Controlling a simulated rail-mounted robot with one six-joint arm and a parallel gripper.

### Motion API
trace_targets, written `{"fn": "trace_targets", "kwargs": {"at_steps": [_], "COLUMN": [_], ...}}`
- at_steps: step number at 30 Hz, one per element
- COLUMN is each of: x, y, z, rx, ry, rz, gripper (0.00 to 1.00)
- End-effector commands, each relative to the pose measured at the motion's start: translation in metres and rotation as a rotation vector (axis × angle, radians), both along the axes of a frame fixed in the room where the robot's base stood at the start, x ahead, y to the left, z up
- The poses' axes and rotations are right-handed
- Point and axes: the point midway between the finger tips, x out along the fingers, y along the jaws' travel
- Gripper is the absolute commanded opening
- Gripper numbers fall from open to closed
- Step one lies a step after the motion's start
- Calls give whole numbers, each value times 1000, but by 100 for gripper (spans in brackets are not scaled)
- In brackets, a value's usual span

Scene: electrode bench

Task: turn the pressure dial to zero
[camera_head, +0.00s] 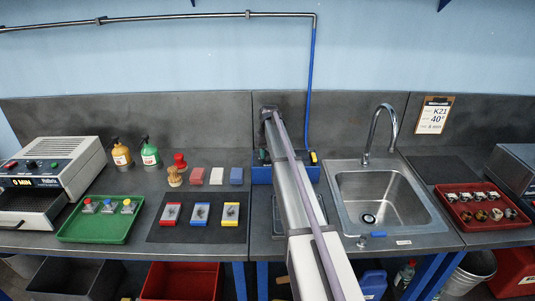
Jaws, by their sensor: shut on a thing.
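A white and grey bench machine (62,166) stands at the far left. Its front panel has a lit display (20,182) that seems to read "0 MIN" and small dark knobs (54,164). Which knob, if any, is the pressure dial is too small to read. My arm rises from the bottom middle to the back panel, away from this machine. My gripper cannot be made out; the arm itself seems to hide it, along with anything it holds.
A green tray (72,235) with small colour-topped items is beside the machine. Bottles, brushes, blocks and a dark mat (177,233) follow. A blue box (261,175) is partly behind my arm. The sink (390,203), a red tray (465,217) and another machine (515,168) are right.

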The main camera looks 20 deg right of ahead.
Motion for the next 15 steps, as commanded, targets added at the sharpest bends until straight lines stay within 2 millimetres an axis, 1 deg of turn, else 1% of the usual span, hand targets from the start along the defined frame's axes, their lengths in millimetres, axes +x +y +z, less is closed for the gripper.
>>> {"fn": "trace_targets", "kwargs": {"at_steps": [6, 7, 14, 15], "x": [0, 0, 0, 0], "y": [0, 0, 0, 0], "z": [0, 0, 0, 0], "rx": [0, 0, 0, 0], "ry": [0, -1, 0, 0], "rz": [1, 1, 0, 0], "gripper": [10, 37, 59, 59]}}
